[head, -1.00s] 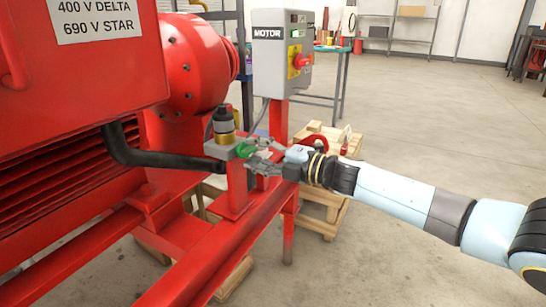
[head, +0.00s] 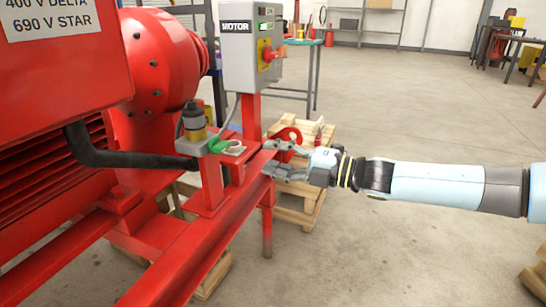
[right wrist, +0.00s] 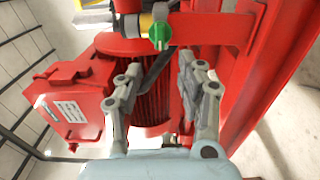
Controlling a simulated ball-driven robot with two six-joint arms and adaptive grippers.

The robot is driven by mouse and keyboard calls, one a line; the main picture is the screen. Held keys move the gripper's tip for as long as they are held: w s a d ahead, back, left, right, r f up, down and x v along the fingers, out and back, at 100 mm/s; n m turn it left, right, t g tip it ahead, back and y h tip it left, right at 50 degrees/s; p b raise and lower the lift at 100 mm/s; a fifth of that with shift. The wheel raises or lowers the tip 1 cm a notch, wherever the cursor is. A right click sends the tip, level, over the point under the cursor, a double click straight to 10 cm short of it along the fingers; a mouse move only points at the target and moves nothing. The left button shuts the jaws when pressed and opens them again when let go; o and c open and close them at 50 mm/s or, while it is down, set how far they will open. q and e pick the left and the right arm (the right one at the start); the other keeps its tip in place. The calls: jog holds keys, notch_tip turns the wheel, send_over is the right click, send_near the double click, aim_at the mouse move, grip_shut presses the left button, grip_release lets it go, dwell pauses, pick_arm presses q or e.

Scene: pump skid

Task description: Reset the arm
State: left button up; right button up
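My right gripper (head: 268,158) reaches in from the right in the head view, its two grey fingers spread with nothing between them. It is a little right of the green handle (head: 218,146) and apart from it. In the right wrist view the open fingers (right wrist: 158,72) point at the pump skid, with the green handle (right wrist: 160,36) ahead of them. The handle sits by a black and brass fitting (head: 193,122) on the red skid frame (head: 190,245). My left gripper is in neither view.
The motor switch box (head: 250,45) with its red knob stands on a red post just behind. A wooden pallet stand (head: 312,190) with red items is behind my gripper. A black hose (head: 120,158) runs left. Open concrete floor (head: 420,110) lies to the right.

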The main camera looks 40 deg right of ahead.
jog(key=s+f+m+g+h+p, duration=0.1)
jog(key=s+f+m+g+h, duration=0.25)
jog(key=f, duration=0.65)
jog(key=s+f+m+h+p, duration=0.1)
jog(key=s+f+m+h, duration=0.1)
jog(key=s+f+m, duration=0.45)
jog(key=s+f+m+g+h+p, duration=0.1)
jog(key=s+f+m+g+h, duration=0.15)
jog(key=s+f, duration=0.65)
jog(key=s+a+f+m+g, duration=0.3)
jog(key=s+f, duration=0.3)
jog(key=s, duration=0.3)
jog(key=s+a+f+m+g, duration=0.3)
jog(key=s+f, duration=0.3)
jog(key=s, duration=0.4)
jog(key=s+a+f+m+g, duration=0.4)
jog(key=s+f, duration=0.2)
jog(key=s, duration=0.3)
jog(key=shift+s+f+p, duration=0.15)
jog(key=shift+f+p, duration=0.2)
jog(key=shift+f, duration=0.05)
